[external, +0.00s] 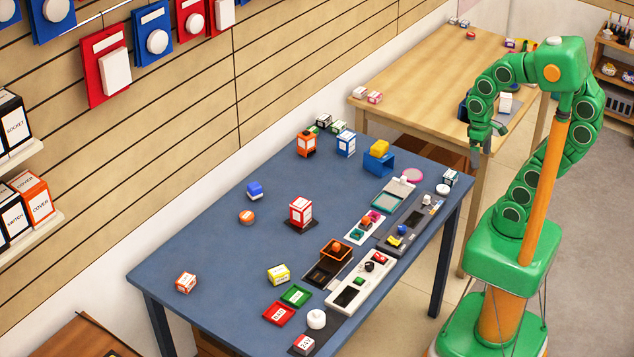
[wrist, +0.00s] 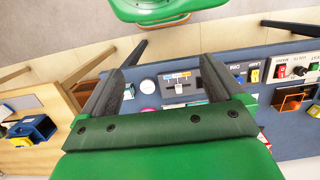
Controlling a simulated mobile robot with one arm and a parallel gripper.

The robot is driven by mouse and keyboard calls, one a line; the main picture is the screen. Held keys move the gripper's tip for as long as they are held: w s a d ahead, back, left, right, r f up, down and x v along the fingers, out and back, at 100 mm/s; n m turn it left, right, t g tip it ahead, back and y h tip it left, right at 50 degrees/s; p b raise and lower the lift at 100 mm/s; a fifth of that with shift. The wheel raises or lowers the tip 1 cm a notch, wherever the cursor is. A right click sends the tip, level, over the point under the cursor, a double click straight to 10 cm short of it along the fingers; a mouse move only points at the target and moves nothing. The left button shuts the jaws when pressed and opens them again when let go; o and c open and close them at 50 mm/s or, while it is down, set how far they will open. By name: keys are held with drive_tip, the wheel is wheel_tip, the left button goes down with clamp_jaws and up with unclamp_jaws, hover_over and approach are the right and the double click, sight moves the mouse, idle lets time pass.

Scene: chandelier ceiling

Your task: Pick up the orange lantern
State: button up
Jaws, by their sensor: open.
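No object is clearly a lantern. An orange-and-black piece with a white label (external: 306,144) stands upright near the back edge of the blue table. An open orange box frame (external: 336,250) sits on a dark tray at the table's front side; a similar orange frame shows at the right in the wrist view (wrist: 292,103). I cannot tell which is the lantern. My gripper (external: 478,146) hangs high beyond the blue table's right end, apart from both. In the wrist view its dark fingers (wrist: 167,75) are spread with nothing held between them.
The blue table (external: 200,235) carries several small boxes, trays and panels, densest along its front side. Its left part is mostly clear. A wooden table (external: 430,75) stands behind it. A slatted wall (external: 190,110) with hanging packs borders the left.

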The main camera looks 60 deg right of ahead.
drive_tip(key=m+t, duration=0.1)
drive_tip(key=t, duration=1)
approach(311, 139)
drive_tip(key=s+a+r, duration=0.2)
drive_tip(key=s+a, duration=0.2)
drive_tip(key=s, duration=0.5)
drive_tip(key=shift+w+d+f+m+t+h, duration=0.2)
drive_tip(key=shift+w+d+f+t+h, duration=0.25)
drive_tip(key=shift+w+f+t, duration=1.1)
drive_tip(key=shift+w+d+f+m+t+h, duration=0.35)
drive_tip(key=shift+w+f, duration=0.7)
drive_tip(key=shift+w, duration=1.4)
drive_tip(key=shift+w+d+f+m+t+h, duration=0.1)
drive_tip(key=shift+w+d+f+t+h, duration=0.45)
drive_tip(key=shift+w+f, duration=1.1)
drive_tip(key=shift+w+d+r, duration=0.1)
drive_tip(key=shift+w, duration=0.6)
drive_tip(key=shift+w+d+r, duration=0.1)
drive_tip(key=shift+w, duration=0.65)
drive_tip(key=shift+w+d+f, duration=0.25)
drive_tip(key=shift+w+f, duration=0.05)
drive_tip(key=shift+w, duration=0.2)
drive_tip(key=shift+x, duration=2)
drive_tip(key=shift+d+r, duration=0.1)
drive_tip(key=shift+d, duration=0.1)
